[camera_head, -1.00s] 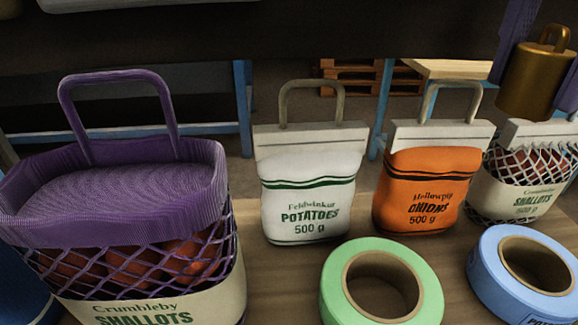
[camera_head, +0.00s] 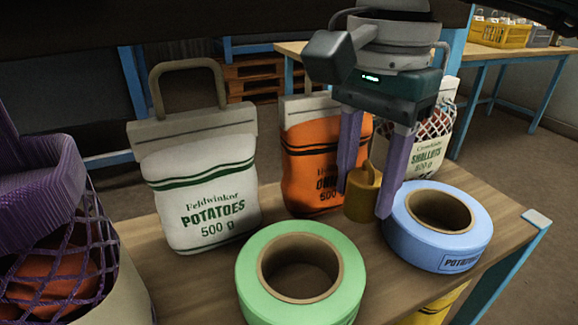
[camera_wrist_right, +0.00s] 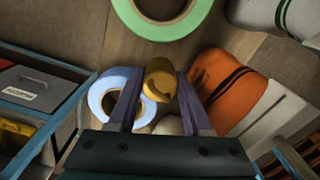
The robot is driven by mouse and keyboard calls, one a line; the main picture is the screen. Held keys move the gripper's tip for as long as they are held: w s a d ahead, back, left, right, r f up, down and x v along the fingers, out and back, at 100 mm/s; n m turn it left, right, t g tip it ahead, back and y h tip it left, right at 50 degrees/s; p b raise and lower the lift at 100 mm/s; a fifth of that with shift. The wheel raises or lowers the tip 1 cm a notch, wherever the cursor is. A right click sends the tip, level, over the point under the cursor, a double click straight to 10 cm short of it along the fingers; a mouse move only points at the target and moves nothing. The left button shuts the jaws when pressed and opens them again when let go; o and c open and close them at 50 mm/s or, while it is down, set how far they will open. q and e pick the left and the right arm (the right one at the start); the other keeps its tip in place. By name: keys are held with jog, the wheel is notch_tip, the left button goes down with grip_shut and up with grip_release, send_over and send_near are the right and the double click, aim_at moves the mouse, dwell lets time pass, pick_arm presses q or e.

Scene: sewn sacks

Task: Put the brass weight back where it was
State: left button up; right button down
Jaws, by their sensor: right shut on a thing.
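The brass weight (camera_head: 362,203) is a small golden cylinder with a loop handle on top. My right gripper (camera_head: 365,202) is shut on it, one purple finger on each side. It hangs upright low over the table (camera_head: 190,288), between the orange onions sack (camera_head: 303,175) and the blue ring (camera_head: 421,252). I cannot tell whether its base touches the wood. In the right wrist view the weight (camera_wrist_right: 158,80) sits between the fingers, beside the blue ring (camera_wrist_right: 103,90). My left gripper is not in view.
A green ring (camera_head: 255,275) lies in front. The white potatoes sack (camera_head: 195,190) stands left of the onions sack, and a shallots sack (camera_head: 428,158) stands behind the gripper. A large purple-topped sack (camera_head: 40,205) fills the left edge. The table's right edge is close to the blue ring.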

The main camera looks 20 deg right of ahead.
aim_at(360, 214)
jog(key=shift+f+b, duration=0.35)
jog(key=shift+f, duration=1.85)
jog(key=c, duration=0.8)
grip_release()
jog(key=shift+f, duration=0.2)
jog(key=o, duration=0.5)
jog(key=shift+c, duration=0.2)
jog(key=shift+r, duration=0.1)
